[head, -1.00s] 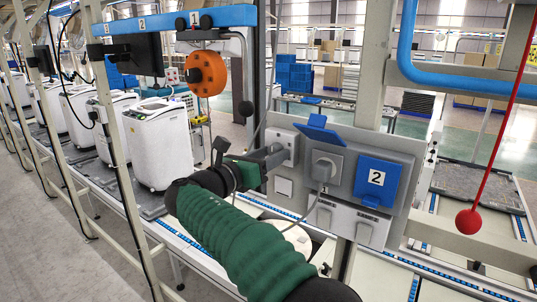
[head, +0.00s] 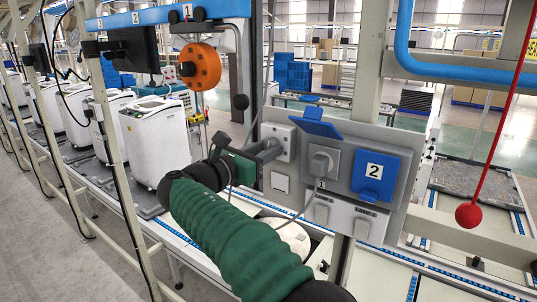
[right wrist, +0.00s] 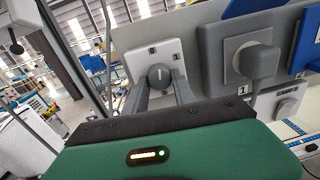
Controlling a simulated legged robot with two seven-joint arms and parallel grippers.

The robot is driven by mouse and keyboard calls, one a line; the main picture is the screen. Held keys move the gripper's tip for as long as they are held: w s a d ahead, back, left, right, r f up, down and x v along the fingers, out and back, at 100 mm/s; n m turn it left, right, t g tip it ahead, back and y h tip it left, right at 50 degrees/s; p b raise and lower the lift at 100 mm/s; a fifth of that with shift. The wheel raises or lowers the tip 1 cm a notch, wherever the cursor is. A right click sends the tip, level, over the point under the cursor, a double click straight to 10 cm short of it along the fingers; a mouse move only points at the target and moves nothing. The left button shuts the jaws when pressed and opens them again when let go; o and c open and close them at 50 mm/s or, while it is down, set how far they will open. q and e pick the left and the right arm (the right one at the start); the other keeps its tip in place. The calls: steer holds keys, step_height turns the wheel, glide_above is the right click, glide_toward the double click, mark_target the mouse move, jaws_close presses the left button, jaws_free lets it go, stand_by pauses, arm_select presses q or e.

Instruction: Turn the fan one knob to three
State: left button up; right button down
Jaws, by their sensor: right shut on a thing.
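The fan knob (right wrist: 159,76) is a grey dial with a light pointer line on a white switch box (right wrist: 155,58). The pointer looks roughly upright in the right wrist view. Small dark number labels sit on the box above it; I cannot read them surely. The box also shows in the head view (head: 286,143) at the left end of the grey panel. My right gripper (head: 272,148) reaches it from the left. In the right wrist view its fingers (right wrist: 161,93) stand on both sides of the knob, shut on it. My left gripper is not in view.
Right of the knob, a grey plug (head: 322,162) sits in socket 1 under a raised blue cover (head: 318,124). A closed blue cover marked 2 (head: 374,176) is beside it. A red ball (head: 468,214) hangs on a cord at right. An orange reel (head: 200,67) hangs at upper left.

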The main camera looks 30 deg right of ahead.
steer(key=shift+s+a+m+t+y+b, duration=0.15)
steer(key=shift+m+t+b, duration=0.2)
steer(key=shift+m+b, duration=3.75)
steer(key=shift+m+t+y+b, duration=0.2)
steer(key=shift+m+b, duration=1.4)
steer(key=shift+m, duration=5.05)
steer(key=shift+s+a+m+t+y+b, duration=0.1)
steer(key=shift+m+t+b, duration=0.35)
steer(key=shift+m+b, duration=3.65)
steer(key=m+p, duration=0.2)
steer(key=shift+r+m, duration=0.15)
steer(key=shift+m, duration=0.2)
steer(key=c, duration=1.2)
jaws_free()
steer(key=shift+o, duration=0.7)
steer(key=shift+w+a+r, duration=0.1)
steer(key=shift+a, duration=0.05)
